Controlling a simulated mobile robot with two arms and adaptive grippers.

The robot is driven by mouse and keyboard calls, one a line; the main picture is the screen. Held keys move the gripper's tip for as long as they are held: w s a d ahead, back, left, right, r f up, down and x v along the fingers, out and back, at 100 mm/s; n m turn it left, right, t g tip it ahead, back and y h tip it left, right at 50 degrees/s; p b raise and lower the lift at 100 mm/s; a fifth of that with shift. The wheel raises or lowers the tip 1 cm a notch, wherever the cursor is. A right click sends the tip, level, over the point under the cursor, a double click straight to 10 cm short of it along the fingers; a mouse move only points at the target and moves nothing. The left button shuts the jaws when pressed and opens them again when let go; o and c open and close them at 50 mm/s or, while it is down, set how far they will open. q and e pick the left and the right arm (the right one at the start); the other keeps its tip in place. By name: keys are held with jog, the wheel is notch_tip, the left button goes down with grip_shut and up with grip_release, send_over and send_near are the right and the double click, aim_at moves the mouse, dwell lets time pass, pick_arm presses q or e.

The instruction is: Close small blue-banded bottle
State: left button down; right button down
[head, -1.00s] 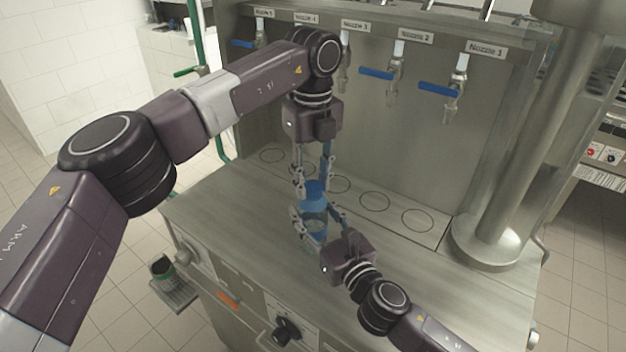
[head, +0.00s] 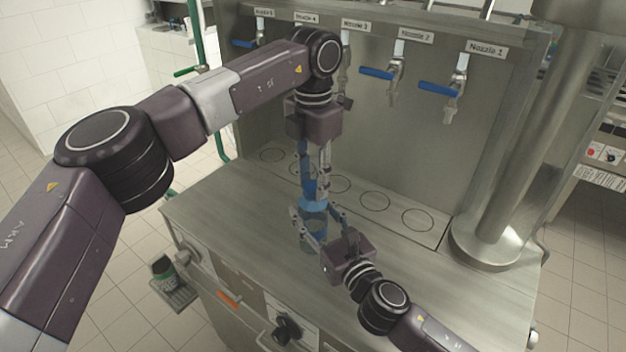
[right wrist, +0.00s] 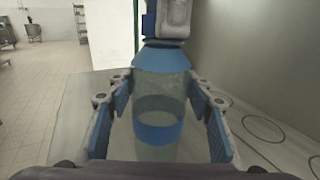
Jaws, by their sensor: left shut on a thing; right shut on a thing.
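The small clear bottle (head: 313,230) with a blue band stands upright on the steel counter, in front of the ring marks. In the right wrist view the bottle (right wrist: 160,105) fills the middle, with its blue band low and a blue top (right wrist: 162,58) above. My right gripper (head: 313,232) is shut around the bottle's body, one finger on each side. My left gripper (head: 314,190) points straight down from above and is shut on the blue cap (head: 310,188) at the bottle's mouth. The fingers hide much of the cap, so I cannot tell how far it is screwed on.
Several nozzles with blue handles (head: 439,89) hang on the steel back wall, above ring marks (head: 418,220) on the counter. A thick steel column (head: 505,170) stands at the right. The counter's right part (head: 450,285) is clear.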

pick_arm(q)
jog(key=m, duration=0.6)
jog(key=c, duration=1.5)
grip_release()
jog(key=shift+o, duration=0.2)
jog(key=shift+r, duration=2.3)
jog(key=shift+c, duration=0.3)
notch_tip(320, 180, up, 2)
jog(key=n, duration=0.4)
jog(key=shift+n, duration=0.3)
jog(key=n, duration=0.2)
jog(key=r+n, duration=0.1)
jog(key=shift+r+n, duration=0.25)
jog(key=shift+n, duration=0.15)
